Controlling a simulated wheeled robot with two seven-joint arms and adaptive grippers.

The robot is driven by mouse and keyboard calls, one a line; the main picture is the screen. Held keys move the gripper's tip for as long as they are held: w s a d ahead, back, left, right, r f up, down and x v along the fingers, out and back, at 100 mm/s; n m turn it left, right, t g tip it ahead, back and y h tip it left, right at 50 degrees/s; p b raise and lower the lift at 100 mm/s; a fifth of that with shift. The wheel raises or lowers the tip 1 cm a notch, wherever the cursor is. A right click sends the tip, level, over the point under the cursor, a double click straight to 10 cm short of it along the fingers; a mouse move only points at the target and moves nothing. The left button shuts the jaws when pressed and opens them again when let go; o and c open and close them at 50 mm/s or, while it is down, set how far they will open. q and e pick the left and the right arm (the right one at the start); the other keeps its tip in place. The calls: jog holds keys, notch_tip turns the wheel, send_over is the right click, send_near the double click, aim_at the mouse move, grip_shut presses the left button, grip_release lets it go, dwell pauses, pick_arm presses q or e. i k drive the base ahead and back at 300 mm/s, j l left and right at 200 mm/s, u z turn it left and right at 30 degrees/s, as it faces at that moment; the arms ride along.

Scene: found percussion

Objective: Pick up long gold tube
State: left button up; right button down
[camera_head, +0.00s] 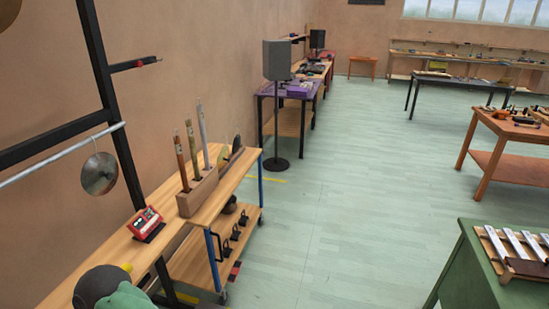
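Three upright tubes stand in a wooden block holder on the wooden bench at the left. The front tube (181,163) is reddish brown, the middle tube (192,152) is a lighter brown, and the rear tube (203,138) is the tallest and pale grey. None is clearly gold, so I cannot tell which is the long gold tube. The holder (197,196) hides their lower ends. Neither of my grippers is in view.
The wooden bench (170,238) also bears a red device (146,222) and a green and dark rounded object (110,289). A black frame with a hanging metal disc (99,173) rises at left. A green table (465,270) stands at right. The floor between is open.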

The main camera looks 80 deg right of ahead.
aim_at(189, 122)
jog(key=z, duration=2.1)
jog(key=i+l+u, duration=0.15)
jog(key=u, duration=0.7)
jog(key=i+l+u, duration=0.2)
jog(key=l, duration=0.15)
jog(key=i+l+u, duration=0.2)
jog(key=l, duration=0.2)
jog(key=l+u, duration=0.15)
jog(key=l, duration=0.25)
jog(key=i+l+u, duration=0.2)
jog(key=l, duration=0.2)
jog(key=l+u, duration=0.2)
jog(key=l, duration=0.25)
